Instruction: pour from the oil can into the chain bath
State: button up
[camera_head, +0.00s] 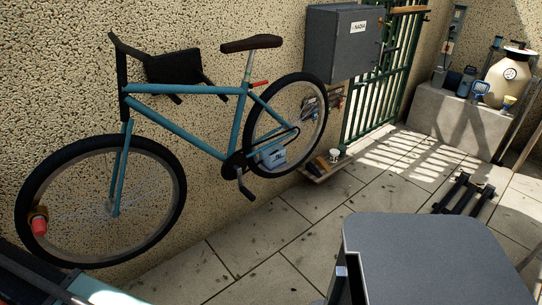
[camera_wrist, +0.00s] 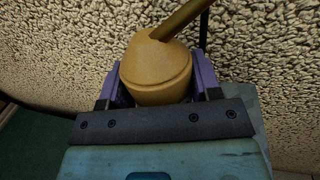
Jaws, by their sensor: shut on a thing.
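In the wrist view, my gripper (camera_wrist: 160,76) is shut on an ochre oil can (camera_wrist: 156,72) with a rounded, tapering body. One purple finger is on each side of the can. Its spout (camera_wrist: 182,18) slants up to the right and leaves the top of the picture. The can's lower part is hidden behind my gripper's dark bar. In the head view, a small pale-blue box (camera_head: 272,157) sits low by the bicycle's rear wheel and crank; it may be the chain bath, but I cannot tell. I cannot make out my gripper in the head view.
A teal bicycle (camera_head: 180,115) stands along the rough wall. A grey cabinet (camera_head: 344,45) hangs beside a green gate (camera_head: 375,95). A red and yellow item (camera_head: 39,222) is at the front wheel. A grey surface (camera_head: 425,260) fills the lower right. Open paving (camera_head: 255,240) lies between.

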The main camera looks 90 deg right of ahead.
jog(key=shift+r+p, duration=2.5)
jog(key=shift+r, duration=0.05)
